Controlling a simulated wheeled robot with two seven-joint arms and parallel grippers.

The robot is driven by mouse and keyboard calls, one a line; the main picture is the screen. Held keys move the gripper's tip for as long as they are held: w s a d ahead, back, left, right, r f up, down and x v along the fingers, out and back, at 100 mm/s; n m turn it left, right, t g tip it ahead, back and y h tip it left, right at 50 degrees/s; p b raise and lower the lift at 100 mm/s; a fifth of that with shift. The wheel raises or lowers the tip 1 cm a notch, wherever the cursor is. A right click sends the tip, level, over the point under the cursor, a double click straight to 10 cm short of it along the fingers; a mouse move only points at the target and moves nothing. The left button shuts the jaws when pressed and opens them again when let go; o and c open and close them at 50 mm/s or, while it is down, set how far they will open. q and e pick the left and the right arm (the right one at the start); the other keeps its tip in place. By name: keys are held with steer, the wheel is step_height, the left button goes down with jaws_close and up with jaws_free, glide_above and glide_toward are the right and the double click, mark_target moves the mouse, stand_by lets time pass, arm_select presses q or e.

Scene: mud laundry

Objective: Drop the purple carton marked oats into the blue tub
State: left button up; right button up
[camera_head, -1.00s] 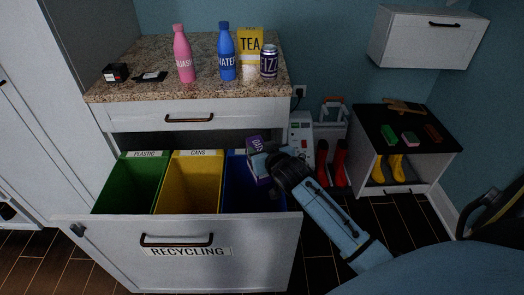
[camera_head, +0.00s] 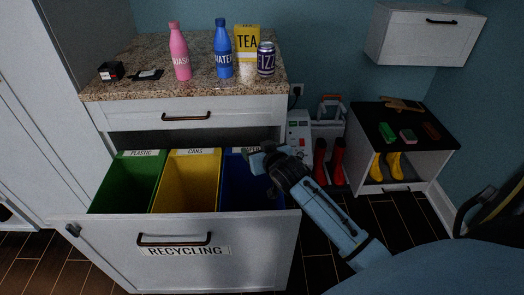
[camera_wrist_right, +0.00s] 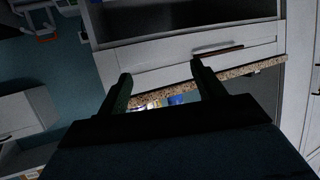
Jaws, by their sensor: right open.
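The blue tub (camera_head: 240,190) is the rightmost of three tubs in the pulled-out drawer. My right gripper (camera_head: 257,158) is over its back part and covers some of the tub's label. In the right wrist view my right gripper (camera_wrist_right: 164,86) has its two fingers apart with nothing between them. The purple oats carton does not show in either current view. The visible part of the blue tub's inside is dark, and its bottom is hidden. My left gripper is not in view.
The yellow cans tub (camera_head: 188,185) and green plastic tub (camera_head: 128,185) stand to the left in the same drawer (camera_head: 180,245). Bottles, a tea box (camera_head: 247,42) and a can (camera_head: 266,58) stand on the granite counter (camera_head: 185,92) above. Red boots (camera_head: 330,160) are to the right.

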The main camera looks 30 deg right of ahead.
arm_select(q)
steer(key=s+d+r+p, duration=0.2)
steer(key=p, duration=0.1)
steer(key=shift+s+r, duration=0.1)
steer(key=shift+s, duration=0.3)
arm_select(e)
steer(key=v, duration=1.3)
steer(key=shift+r, duration=0.2)
steer(key=shift+s+a, duration=0.1)
